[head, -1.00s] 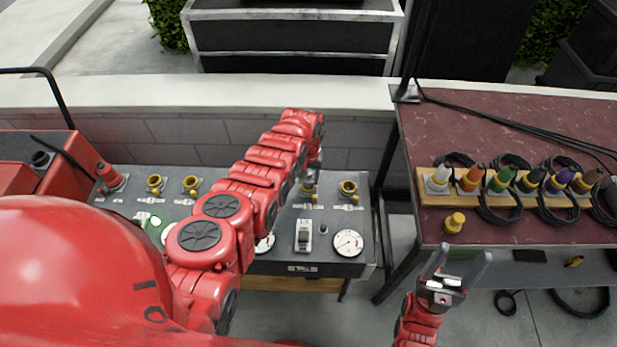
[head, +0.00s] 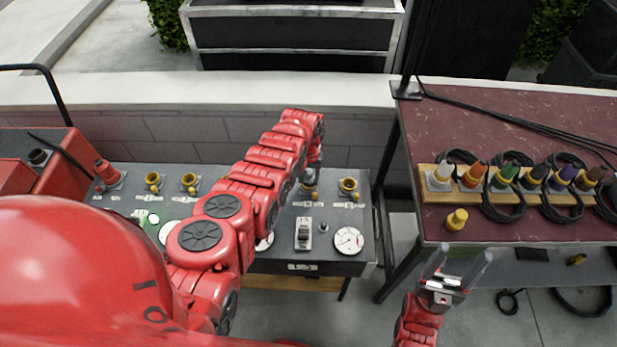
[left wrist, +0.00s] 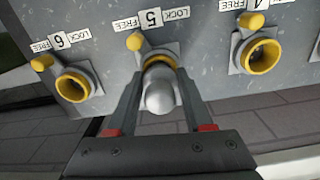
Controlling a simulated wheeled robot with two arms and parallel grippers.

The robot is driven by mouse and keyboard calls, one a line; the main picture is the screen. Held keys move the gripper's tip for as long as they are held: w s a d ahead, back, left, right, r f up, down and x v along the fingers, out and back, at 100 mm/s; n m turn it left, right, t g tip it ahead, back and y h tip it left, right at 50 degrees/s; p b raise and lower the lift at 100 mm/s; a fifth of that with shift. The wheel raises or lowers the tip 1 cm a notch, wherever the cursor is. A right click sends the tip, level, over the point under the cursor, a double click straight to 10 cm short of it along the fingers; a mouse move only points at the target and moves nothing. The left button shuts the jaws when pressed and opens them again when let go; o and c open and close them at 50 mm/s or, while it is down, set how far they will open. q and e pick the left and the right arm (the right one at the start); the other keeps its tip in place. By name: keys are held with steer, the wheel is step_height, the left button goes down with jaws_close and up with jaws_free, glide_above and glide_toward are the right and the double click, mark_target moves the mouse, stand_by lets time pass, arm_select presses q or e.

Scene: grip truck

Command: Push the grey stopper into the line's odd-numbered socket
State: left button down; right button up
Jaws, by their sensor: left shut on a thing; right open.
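The grey stopper (left wrist: 160,97) is between the fingers of my left gripper (left wrist: 158,80) in the left wrist view, its rounded end toward the camera. It is lined up with socket 5 (left wrist: 158,60), whose yellow rim shows behind it. I cannot tell how deep it sits. The yellow knob of socket 5 (left wrist: 135,41) is on the FREE side. In the head view my left arm reaches over the grey panel (head: 285,220), and its wrist hides the stopper. My right gripper (head: 462,268) is open and empty, in front of the maroon table.
Socket 6 (left wrist: 76,85) and socket 4 (left wrist: 262,57) are open and empty on either side. A red plug (head: 107,173) stands at the panel's left end. The maroon table (head: 480,110) holds a wooden rack of coloured plugs, a yellow stopper (head: 456,219) and black cables.

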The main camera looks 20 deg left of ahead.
arm_select(q)
steer(key=shift+f, duration=0.15)
steer(key=shift+c, duration=1.1)
jaws_free()
steer(key=shift+s, duration=0.15)
